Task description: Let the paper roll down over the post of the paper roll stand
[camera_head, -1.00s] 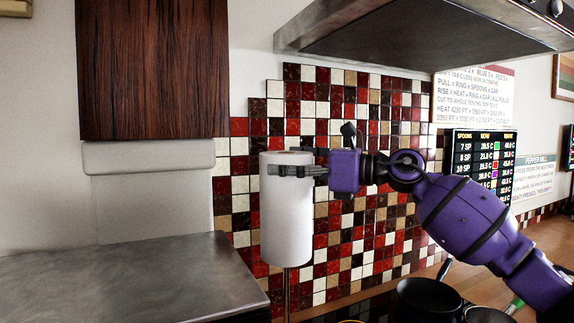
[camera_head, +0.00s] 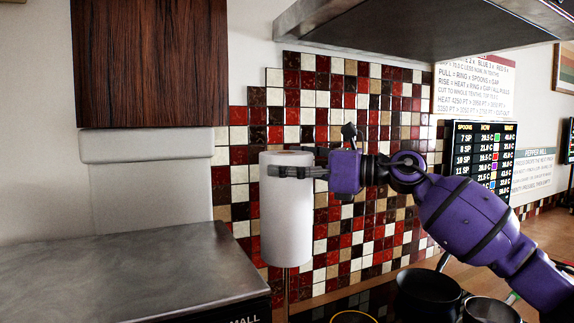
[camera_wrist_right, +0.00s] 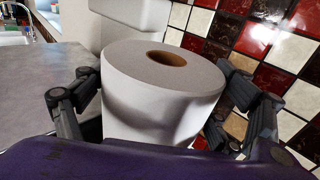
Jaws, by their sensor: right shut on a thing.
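The white paper roll (camera_head: 286,220) is upright in front of the tiled wall. My right gripper (camera_head: 290,171) is shut on it near its top, with fingers on both sides. In the right wrist view the roll (camera_wrist_right: 160,95) stands between the fingers, and its brown core hole shows no post at the top. The thin post of the paper roll stand (camera_head: 287,292) shows straight below the roll. Its upper end is hidden, so I cannot tell how far it is inside the core. The stand's base is out of view. My left gripper is not in view.
A grey metal counter (camera_head: 120,275) is at the left, below a dark wood cabinet (camera_head: 148,60). A range hood (camera_head: 400,30) hangs above right. A black pan (camera_head: 428,292) and another pan (camera_head: 492,310) are at the lower right.

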